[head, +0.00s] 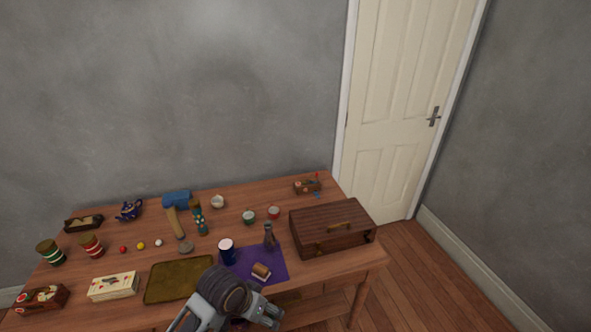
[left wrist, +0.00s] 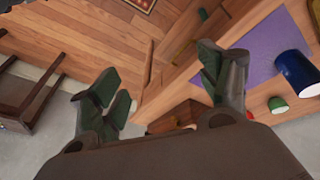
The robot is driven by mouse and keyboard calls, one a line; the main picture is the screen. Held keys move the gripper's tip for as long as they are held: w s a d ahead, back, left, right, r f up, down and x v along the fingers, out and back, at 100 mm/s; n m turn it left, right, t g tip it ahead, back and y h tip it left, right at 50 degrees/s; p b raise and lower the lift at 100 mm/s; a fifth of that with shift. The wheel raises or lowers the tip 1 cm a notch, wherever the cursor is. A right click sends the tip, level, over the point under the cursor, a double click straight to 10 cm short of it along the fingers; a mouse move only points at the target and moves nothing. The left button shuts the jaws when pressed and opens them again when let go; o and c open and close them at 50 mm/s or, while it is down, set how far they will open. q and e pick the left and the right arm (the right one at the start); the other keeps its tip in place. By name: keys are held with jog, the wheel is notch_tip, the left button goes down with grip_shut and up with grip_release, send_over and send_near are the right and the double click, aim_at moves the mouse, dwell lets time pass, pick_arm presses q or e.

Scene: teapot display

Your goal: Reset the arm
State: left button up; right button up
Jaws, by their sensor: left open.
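My left arm comes in at the bottom of the head view, with its left gripper (head: 272,314) at the table's front edge, in front of the purple mat (head: 240,262). In the left wrist view the left gripper (left wrist: 160,88) has its two fingers spread wide with nothing between them. The purple mat shows beyond the right finger, with a blue cup (left wrist: 294,70) beside it. My right gripper is in neither view.
The wooden table (head: 140,240) holds a brown chest (head: 330,228), a tray (head: 180,280), a dark blue cup (head: 227,250), a blue teapot (head: 129,210), a hammer (head: 174,212) and several small items. Free floor (head: 425,270) lies right of the table, before the white door (head: 400,100).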

pick_arm(q)
jog(key=shift+s+a+n+t+y, duration=0.25)
jog(key=shift+s+a+n+y, duration=0.45)
jog(key=shift+s+a, duration=1.95)
jog(key=shift+s+a+n+t+y, duration=0.25)
jog(key=shift+s+a+n+y, duration=0.65)
jog(key=shift+a, duration=3.1)
jog(key=s+f+g, duration=0.1)
jog(key=s+f, duration=0.2)
jog(key=f, duration=3.1)
jog(key=s+a+f, duration=0.2)
jog(key=s+f, duration=0.7)
jog(key=s, duration=0.2)
jog(key=s+a+f+g, duration=0.1)
jog(key=s+a+f, duration=0.1)
jog(key=s+f, duration=0.8)
jog(key=shift+s+m+g, duration=0.3)
jog(key=shift+s, duration=0.3)
